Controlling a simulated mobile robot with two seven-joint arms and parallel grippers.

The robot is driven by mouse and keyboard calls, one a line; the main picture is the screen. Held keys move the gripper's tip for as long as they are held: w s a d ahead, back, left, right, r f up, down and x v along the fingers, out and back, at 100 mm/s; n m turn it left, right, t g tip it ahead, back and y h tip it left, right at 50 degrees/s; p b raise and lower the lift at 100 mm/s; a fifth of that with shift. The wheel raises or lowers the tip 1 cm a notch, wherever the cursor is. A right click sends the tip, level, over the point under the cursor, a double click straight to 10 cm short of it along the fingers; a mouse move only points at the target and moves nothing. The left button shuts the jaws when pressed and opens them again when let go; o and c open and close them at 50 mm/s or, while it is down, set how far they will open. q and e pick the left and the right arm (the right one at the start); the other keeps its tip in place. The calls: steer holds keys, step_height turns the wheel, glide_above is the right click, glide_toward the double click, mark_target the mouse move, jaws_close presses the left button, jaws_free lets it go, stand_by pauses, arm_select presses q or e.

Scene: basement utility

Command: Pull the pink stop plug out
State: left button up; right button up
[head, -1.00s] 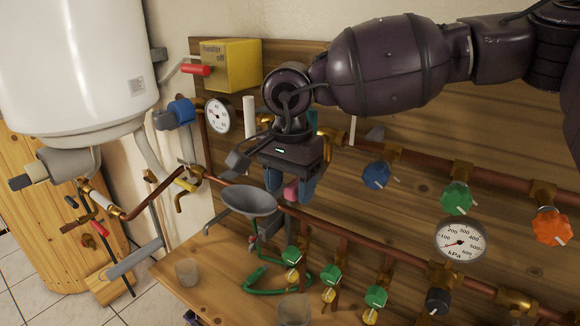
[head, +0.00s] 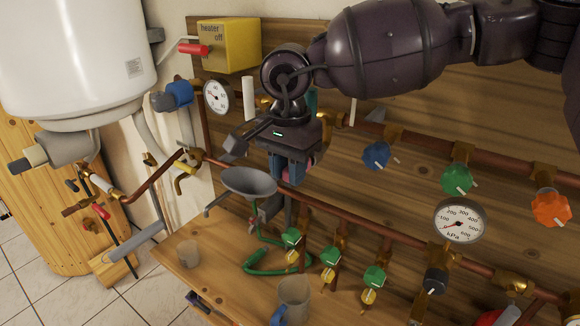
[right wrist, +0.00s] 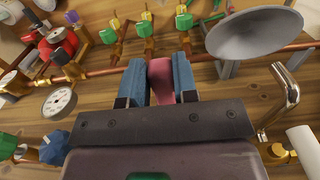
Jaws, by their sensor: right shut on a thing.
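The pink stop plug (right wrist: 160,82) shows in the right wrist view between the two blue fingers of my right gripper (right wrist: 160,83). The fingers are shut on it from both sides. Its far end lies in line with the copper pipe, and I cannot tell whether it touches or sits in the pipe. In the head view my right gripper (head: 287,172) points down beside the funnel, in front of the board. It hides most of the plug there. Blue and dark parts at the lower edge of the head view may belong to my left gripper, but this is unclear.
A grey funnel (head: 248,181) is close left of the right gripper. Green valves (head: 330,257), a pressure gauge (head: 458,222) and a copper pipe (head: 385,233) lie to the right. A cup (head: 293,292) and a green hose (head: 262,264) are on the bench below.

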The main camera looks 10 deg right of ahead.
steer(key=shift+s+a+b, duration=0.35)
steer(key=shift+s+a, duration=1.25)
